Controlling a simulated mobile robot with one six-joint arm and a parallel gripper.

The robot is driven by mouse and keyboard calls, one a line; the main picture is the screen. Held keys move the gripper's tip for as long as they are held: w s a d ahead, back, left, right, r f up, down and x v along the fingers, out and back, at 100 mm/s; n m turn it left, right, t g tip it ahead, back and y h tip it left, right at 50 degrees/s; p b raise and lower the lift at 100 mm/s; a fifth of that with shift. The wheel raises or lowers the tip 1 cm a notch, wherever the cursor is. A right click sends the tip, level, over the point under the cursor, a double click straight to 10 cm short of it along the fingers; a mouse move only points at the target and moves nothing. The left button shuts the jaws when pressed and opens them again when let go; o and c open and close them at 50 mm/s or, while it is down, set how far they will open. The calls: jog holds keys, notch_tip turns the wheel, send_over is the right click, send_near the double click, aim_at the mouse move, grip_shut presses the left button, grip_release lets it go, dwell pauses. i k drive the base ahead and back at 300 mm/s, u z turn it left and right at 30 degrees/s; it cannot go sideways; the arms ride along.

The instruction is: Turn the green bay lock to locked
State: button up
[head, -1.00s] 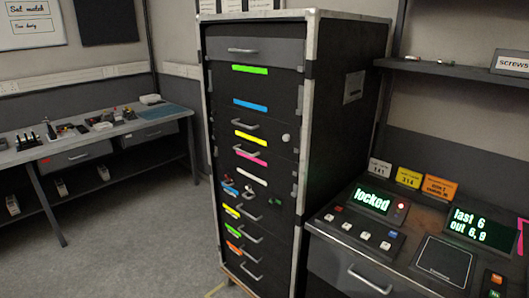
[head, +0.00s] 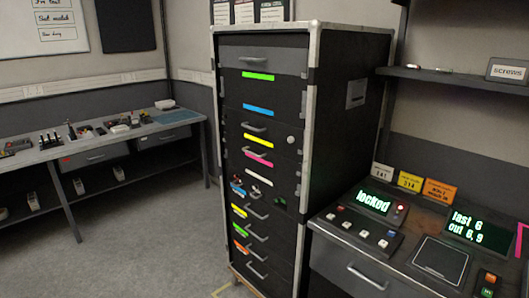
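A tall black rack cabinet (head: 345,120) with pale metal edges stands in the middle of the head view. Its front has drawers and panels with coloured strips, including a green strip (head: 257,75) near the top and another green strip (head: 240,230) lower down. A row of small coloured knobs sits below the middle of the front. A small dark green knob (head: 279,203) is at the right of that row, beside a blue one (head: 237,187). The knobs are too small to read their turn. My gripper is not in view.
A control desk (head: 335,262) stands at the right, with a lit display (head: 374,201) reading "locked" and another display (head: 468,228). A shelf (head: 450,78) hangs above it. A workbench (head: 100,147) with small items stands at the left. The grey floor (head: 140,240) between is clear.

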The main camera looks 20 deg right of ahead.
aim_at(277, 199)
jog(key=u, duration=0.1)
jog(key=i, duration=0.95)
jog(key=z, duration=0.05)
